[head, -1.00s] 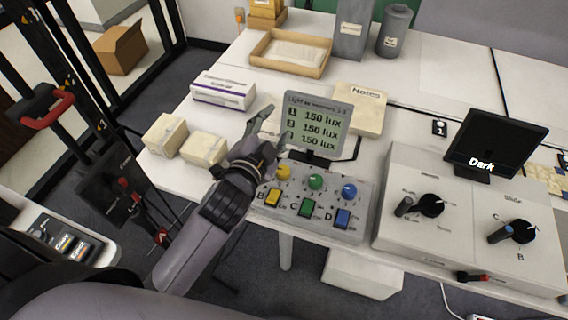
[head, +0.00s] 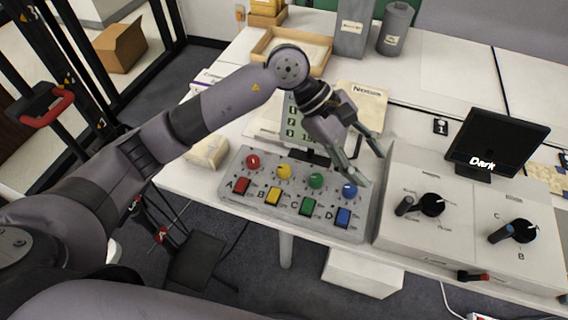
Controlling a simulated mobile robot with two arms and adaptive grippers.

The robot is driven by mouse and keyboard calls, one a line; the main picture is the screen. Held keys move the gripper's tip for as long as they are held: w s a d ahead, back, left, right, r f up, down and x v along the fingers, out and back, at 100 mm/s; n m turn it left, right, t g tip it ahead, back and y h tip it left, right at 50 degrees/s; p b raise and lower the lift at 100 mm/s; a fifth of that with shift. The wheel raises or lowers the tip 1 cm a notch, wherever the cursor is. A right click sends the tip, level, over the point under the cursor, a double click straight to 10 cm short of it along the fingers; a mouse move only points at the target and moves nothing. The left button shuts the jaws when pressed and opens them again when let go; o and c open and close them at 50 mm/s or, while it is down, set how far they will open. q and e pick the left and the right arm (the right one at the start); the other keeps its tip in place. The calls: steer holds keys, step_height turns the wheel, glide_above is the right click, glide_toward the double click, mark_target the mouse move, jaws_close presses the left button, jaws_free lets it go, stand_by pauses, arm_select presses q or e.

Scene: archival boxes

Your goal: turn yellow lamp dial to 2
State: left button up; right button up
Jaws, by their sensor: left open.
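The yellow dial (head: 284,171) sits on a grey control panel (head: 290,212), between the red dial (head: 253,161) and the green dial (head: 315,181). A blue dial (head: 349,189) is at the right end. Below the dials are red, yellow, green and blue switches; the yellow switch (head: 273,196) is marked B. My left gripper (head: 372,168) is open and empty, above the right end of the panel near the blue dial, to the right of the yellow dial. My right gripper is not in view.
A box with two black knobs (head: 432,204) stands to the right, with a dark screen (head: 497,142) reading "Dark". A Notes box (head: 363,100) and a tray (head: 262,47) are behind. A small pale box (head: 206,151) lies left of the panel.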

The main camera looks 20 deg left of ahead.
arm_select(q)
steer(key=w+a+f+m+t+y, duration=0.1)
steer(key=w+a+y, duration=0.15)
steer(key=a, duration=0.25)
steer(key=w+a+f+y, duration=0.1)
steer(key=w+a+y, duration=0.15)
steer(key=a, duration=0.25)
steer(key=y, duration=0.4)
glide_above(284, 167)
steer(key=shift+t, duration=0.3)
step_height(284, 167, down, 15)
steer(key=p, duration=0.3)
steer(key=shift+s+r, duration=0.15)
steer(key=shift+r, duration=0.05)
steer(key=shift+f, duration=0.8)
steer(key=c, duration=1.2)
steer(key=shift+o, duration=0.2)
